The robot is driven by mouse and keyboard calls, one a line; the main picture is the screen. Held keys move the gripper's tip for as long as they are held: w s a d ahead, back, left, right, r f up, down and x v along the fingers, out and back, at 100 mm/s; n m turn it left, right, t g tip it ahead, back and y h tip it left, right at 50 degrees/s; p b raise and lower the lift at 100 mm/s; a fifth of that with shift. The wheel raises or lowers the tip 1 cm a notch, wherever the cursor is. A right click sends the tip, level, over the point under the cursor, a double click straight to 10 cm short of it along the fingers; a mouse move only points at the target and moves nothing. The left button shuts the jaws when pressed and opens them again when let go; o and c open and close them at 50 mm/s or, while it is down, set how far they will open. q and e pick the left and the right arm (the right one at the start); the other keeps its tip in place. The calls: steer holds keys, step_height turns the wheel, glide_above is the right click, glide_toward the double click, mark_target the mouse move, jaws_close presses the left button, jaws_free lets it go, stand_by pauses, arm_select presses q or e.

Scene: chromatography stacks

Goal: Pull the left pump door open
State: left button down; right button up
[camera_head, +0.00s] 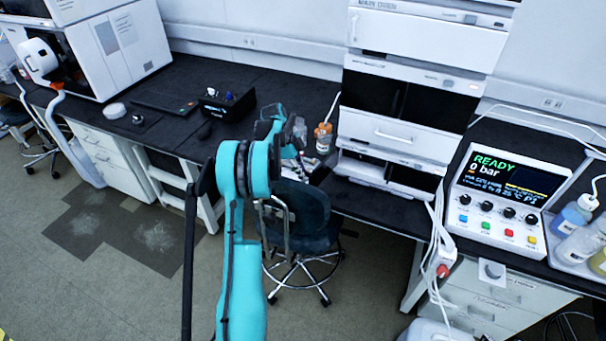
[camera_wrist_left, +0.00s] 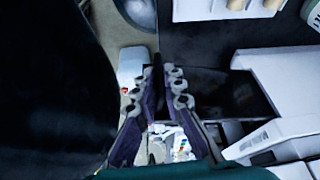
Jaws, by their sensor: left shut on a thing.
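In the head view the instrument stack (camera_head: 430,75) stands at the back, with white and black fronts. My right gripper is not in view.
A black box (camera_head: 228,103) sits on the dark bench. A READY control box (camera_head: 505,192) and bottles (camera_head: 572,215) are at the right.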

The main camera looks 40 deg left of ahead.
arm_select(q)
steer(key=c, duration=1.9)
jaws_free()
steer(key=shift+w+d, duration=0.1)
steer(key=shift+w, duration=0.1)
steer(key=v, duration=1.2)
steer(key=shift+s, duration=0.15)
